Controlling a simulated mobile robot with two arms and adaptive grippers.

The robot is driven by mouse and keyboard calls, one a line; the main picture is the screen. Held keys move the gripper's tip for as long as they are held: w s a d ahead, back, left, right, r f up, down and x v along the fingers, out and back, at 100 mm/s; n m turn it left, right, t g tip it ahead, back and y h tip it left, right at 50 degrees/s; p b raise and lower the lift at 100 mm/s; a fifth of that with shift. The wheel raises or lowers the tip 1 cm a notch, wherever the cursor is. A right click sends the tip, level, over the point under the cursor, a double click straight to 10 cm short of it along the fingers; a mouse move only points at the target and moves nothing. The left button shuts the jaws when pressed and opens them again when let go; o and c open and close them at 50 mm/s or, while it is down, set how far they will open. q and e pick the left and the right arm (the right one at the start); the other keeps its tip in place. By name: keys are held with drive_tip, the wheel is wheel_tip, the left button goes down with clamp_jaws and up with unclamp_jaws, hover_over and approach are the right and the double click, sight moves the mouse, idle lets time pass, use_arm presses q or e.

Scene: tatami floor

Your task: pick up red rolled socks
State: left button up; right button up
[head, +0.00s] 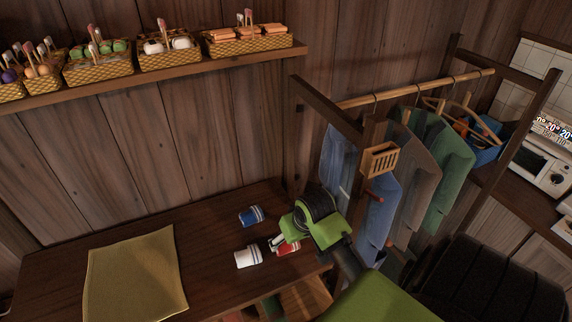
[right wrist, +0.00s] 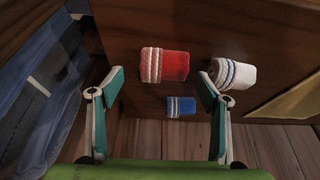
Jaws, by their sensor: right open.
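The red rolled socks (right wrist: 172,66) with a white striped cuff lie on the dark wooden table (head: 60,272). In the head view the red socks (head: 288,248) are partly hidden under my right gripper (head: 275,242). In the right wrist view my right gripper (right wrist: 160,76) is open, its two fingers spread on either side of the red socks, with nothing held. Whether the fingertips touch the table is unclear. My left gripper is not in view.
White rolled socks (head: 247,257) and blue rolled socks (head: 250,216) lie close by on the table. A yellow cloth (head: 136,277) is spread at the left. A clothes rack (head: 325,118) with hanging garments stands right. Several wicker baskets (head: 98,70) line the wall shelf.

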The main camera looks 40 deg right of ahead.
drive_tip(key=x, duration=0.1)
drive_tip(key=p+x, duration=0.1)
drive_tip(key=x, duration=0.1)
drive_tip(key=shift+a+f, duration=0.1)
drive_tip(key=shift+a, duration=0.25)
drive_tip(key=shift+w+d+f, duration=0.1)
drive_tip(key=shift+w+f, duration=0.2)
drive_tip(key=shift+f, duration=0.35)
drive_tip(key=c, duration=1)
drive_tip(key=shift+r, duration=0.1)
